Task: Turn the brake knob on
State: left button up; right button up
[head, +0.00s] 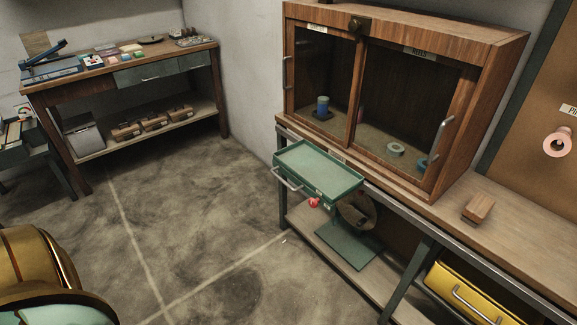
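A small red knob (314,202) shows just under the front edge of a green tray-like drawer (318,184) at the workbench. It is the likeliest brake knob in view, but I cannot read a label or tell its setting. A dark round disc (358,210) and a green base plate (346,246) are behind and below it on the lower shelf. A dark knob (357,24) also sits on the cabinet's top front edge. Neither of my grippers is in view. A gold and teal part of my own body fills the bottom left corner.
A wooden cabinet (488,60) with glass doors holds a blue spool (322,106) and tape rolls. A wooden block (478,208) lies on the bench, above a yellow drawer (462,296). A second workbench (150,62) stands at the back left. The floor between is clear.

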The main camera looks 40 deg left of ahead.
aim_at(313, 202)
jog(key=u, duration=1)
